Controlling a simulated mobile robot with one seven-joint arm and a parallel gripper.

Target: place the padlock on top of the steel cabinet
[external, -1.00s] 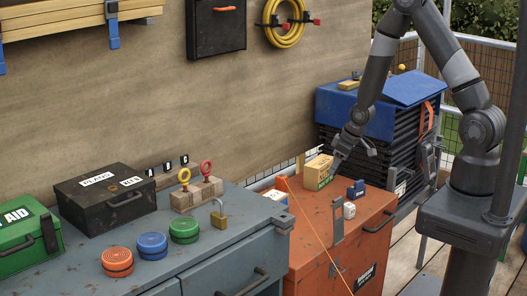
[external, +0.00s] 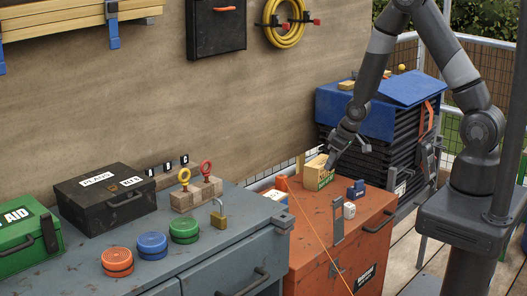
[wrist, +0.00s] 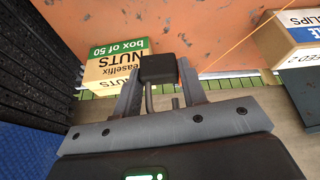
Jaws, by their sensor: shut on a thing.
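A brass padlock (external: 219,217) with a grey shackle stands upright on the blue-grey steel cabinet (external: 248,207), near its right end in the external view. My gripper (external: 334,160) is well to the right of it, above the nuts box on the orange chest. In the wrist view my gripper (wrist: 158,80) is shut on a small dark block (wrist: 158,68). Thin grey bars show behind the block, between the fingers, like a shackle. I cannot tell for sure what it is. The block is not clear in the external view.
The nuts box (external: 318,174) is on the orange chest (external: 310,235), with small blue and white items nearby. Red, blue and green round tins (external: 152,245), a wooden block with eyebolts (external: 196,194) and a black case (external: 105,197) crowd the blue-grey top.

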